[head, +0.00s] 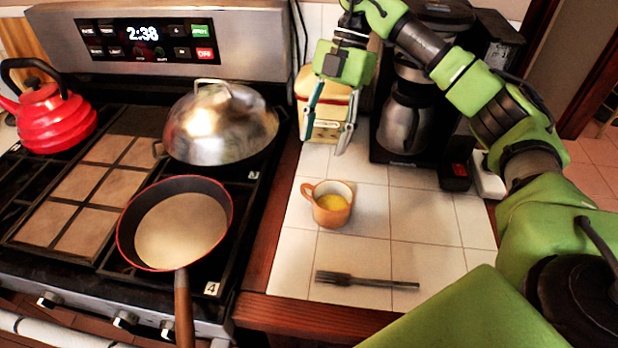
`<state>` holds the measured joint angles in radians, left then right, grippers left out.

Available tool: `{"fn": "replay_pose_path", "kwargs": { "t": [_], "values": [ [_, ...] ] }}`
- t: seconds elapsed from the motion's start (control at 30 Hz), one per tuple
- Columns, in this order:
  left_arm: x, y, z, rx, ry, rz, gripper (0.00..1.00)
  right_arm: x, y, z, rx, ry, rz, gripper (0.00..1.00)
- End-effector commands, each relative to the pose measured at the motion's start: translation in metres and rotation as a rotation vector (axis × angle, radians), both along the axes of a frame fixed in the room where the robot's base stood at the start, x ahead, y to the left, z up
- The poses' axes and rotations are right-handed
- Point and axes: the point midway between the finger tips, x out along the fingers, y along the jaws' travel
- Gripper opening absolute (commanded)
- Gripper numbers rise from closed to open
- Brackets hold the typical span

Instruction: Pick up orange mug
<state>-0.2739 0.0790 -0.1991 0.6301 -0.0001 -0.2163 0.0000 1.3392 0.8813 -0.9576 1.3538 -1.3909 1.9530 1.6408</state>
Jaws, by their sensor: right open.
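The orange mug (333,215) stands upright on the white tiled counter, right of the stove. Its handle points left, and something yellow shows inside it. My right gripper (325,138) hangs fingers down above the back of the counter, behind the mug and apart from it. Its two fingers are spread with nothing between them that I can see it hold. A cream and yellow container stands behind the fingers. My left gripper is not in the picture.
A dark fork-like utensil (367,281) lies in front of the mug. A coffee maker (405,118) stands at the back right. A frying pan (182,222), a domed lid (219,122) and a red kettle (52,112) are on the stove. Tiles right of the mug are clear.

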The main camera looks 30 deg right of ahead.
Motion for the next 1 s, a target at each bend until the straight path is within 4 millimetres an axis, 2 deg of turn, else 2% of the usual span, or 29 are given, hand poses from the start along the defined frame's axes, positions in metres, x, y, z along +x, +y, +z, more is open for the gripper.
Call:
{"fn": "replay_pose_path", "kwargs": {
  "t": [0.03, 0.1, 0.3, 0.5, 0.77, 1.0],
  "values": [
    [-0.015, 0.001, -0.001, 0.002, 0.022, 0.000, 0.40, -0.002, -0.001, -0.002, -0.009, 0.003, -0.001, 0.47],
    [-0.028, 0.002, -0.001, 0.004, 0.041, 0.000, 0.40, -0.004, 0.001, -0.009, -0.015, 0.004, -0.002, 0.47],
    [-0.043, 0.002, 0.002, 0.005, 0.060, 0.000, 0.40, -0.011, 0.014, -0.045, -0.014, 0.007, -0.001, 0.47],
    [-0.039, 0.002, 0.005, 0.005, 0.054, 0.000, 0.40, -0.015, 0.025, -0.072, -0.011, 0.004, -0.003, 0.47],
    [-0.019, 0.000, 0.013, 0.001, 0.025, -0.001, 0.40, -0.016, 0.035, -0.090, -0.010, 0.005, -0.001, 0.47],
    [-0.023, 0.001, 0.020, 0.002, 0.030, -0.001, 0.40, -0.019, 0.048, -0.121, -0.009, 0.003, -0.001, 0.47]
  ]
}}
